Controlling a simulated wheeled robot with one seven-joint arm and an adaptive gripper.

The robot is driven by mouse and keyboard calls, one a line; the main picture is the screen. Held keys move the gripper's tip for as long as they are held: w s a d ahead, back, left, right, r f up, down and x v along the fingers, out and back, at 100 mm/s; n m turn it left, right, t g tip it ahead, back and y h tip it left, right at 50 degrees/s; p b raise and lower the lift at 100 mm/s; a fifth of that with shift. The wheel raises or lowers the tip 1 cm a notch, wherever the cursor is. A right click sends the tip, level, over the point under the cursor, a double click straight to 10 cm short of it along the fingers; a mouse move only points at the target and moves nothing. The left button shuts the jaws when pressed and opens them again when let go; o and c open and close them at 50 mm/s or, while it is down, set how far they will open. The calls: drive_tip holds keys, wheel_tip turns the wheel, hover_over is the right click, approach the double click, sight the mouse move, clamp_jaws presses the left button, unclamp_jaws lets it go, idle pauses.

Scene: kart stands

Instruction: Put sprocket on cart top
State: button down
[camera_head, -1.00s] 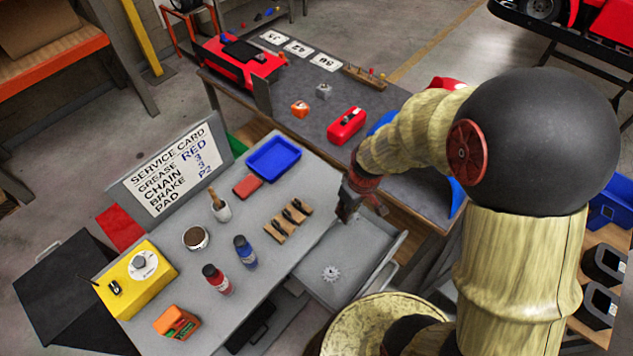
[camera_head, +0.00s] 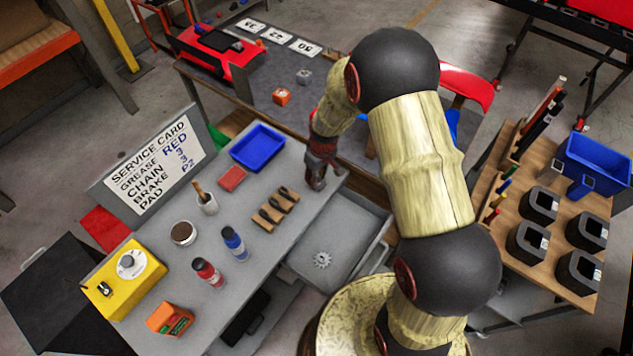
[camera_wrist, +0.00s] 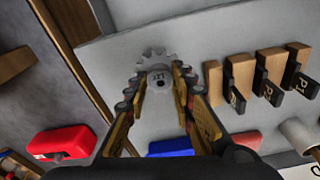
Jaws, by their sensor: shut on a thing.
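My gripper (camera_wrist: 157,88) is shut on a grey toothed sprocket (camera_wrist: 155,65) with a small number on its hub, seen in the wrist view. In the head view my gripper (camera_head: 317,183) is over the right end of the grey cart top (camera_head: 265,185), to the right of the brake pads. The held sprocket is hard to make out there. The height of the sprocket above the cart top, or whether it touches, cannot be told. A second sprocket (camera_head: 322,259) lies in the open drawer (camera_head: 345,235) below the cart top.
Brake pads on wooden blocks (camera_head: 277,210), a blue tray (camera_head: 258,147), a red block (camera_head: 232,178), a cup with a brush (camera_head: 207,204) and red (camera_head: 207,272) and blue (camera_head: 235,243) bottles occupy the cart top. A dark workbench (camera_head: 300,115) stands behind. Bare surface lies around the brake pads.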

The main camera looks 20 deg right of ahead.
drive_tip(key=shift+w+f, duration=0.15)
drive_tip(key=shift+f, duration=1.5)
drive_tip(key=shift+f, duration=0.15)
drive_tip(key=c, duration=1.6)
unclamp_jaws()
drive_tip(key=shift+o, duration=0.5)
